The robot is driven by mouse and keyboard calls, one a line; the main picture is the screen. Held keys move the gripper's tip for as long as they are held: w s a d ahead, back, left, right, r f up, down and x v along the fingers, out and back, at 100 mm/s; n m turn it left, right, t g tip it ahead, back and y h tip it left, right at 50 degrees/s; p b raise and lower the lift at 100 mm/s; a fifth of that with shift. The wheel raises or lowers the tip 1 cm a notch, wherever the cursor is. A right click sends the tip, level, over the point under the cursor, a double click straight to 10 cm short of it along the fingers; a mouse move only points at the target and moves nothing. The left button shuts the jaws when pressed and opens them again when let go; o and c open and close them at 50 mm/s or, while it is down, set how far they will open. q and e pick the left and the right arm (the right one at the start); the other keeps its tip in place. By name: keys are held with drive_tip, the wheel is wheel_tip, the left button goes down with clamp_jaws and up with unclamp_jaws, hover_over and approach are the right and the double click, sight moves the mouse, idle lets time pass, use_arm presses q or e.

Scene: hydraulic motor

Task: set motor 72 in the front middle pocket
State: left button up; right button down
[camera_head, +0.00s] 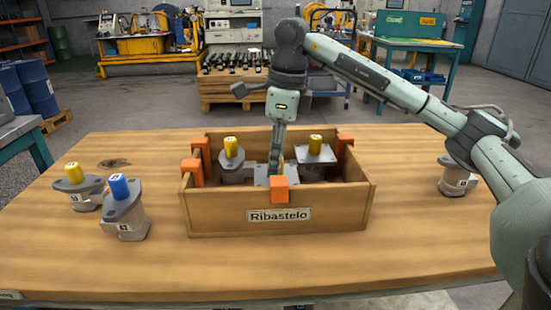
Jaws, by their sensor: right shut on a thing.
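My right gripper (277,168) reaches straight down into the wooden crate (222,216) marked "Ribastelo". It is shut on a grey motor (262,181) at the front middle of the crate. The motor's flange shows just behind the front wall. Its lower body is hidden by that wall, so I cannot tell whether it rests on the floor of the pocket. Its number cannot be read. An orange block (280,190) on the front wall stands before it. My left gripper is not in view.
Two yellow-capped motors stand in the crate, at back left (231,153) and back right (316,151). A yellow-capped motor (85,195) and a blue-capped motor (125,215) stand left on the table. Another motor (457,180) stands right, partly behind my arm. Orange blocks (192,172) edge the crate.

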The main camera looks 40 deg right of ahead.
drive_tip(key=shift+f, duration=0.15)
drive_tip(key=c, duration=1.3)
unclamp_jaws()
drive_tip(key=shift+c, duration=0.2)
drive_tip(key=shift+o, duration=0.8)
drive_tip(key=shift+f, duration=0.1)
wheel_tip(320, 180, up, 12)
drive_tip(key=s+d, duration=0.1)
